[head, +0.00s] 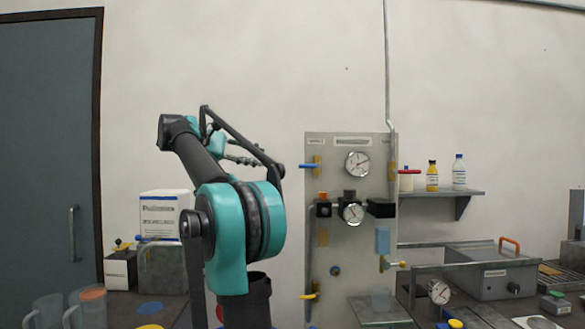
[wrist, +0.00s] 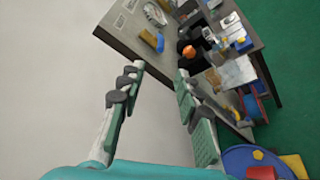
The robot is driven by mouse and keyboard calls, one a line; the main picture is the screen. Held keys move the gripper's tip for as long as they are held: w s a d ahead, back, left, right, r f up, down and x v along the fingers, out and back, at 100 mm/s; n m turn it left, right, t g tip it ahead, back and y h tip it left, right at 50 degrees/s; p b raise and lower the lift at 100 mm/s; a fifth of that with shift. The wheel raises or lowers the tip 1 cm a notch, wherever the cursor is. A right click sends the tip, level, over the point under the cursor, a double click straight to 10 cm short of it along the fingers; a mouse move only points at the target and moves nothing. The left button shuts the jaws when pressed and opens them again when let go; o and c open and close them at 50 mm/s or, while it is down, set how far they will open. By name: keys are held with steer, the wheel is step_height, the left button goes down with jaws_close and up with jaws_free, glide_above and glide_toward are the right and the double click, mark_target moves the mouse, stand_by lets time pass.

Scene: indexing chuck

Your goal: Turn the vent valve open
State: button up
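The upright grey panel (head: 340,270) carries several valve handles, and its small labels are too blurred to tell which one is the vent valve. A blue lever (head: 308,166) points left at the panel's upper left, beside a yellow plate. In the wrist view, the blue lever (wrist: 160,44) shows beyond the fingers. My gripper (wrist: 160,71) is open and empty, apart from the panel.
Gauges (head: 357,164) and dark blocks stand out from the panel. A shelf (head: 470,192) with bottles is to its right, above a grey box (head: 490,283). A white box (head: 163,215) and clear jugs (head: 48,312) are at the left. Bare wall lies between my arm and the panel.

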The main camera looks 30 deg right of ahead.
mark_target(298, 165)
steer(key=x, duration=1.6)
steer(key=shift+d+f, duration=0.15)
steer(key=shift+d, duration=0.05)
steer(key=shift+c, duration=0.3)
jaws_close()
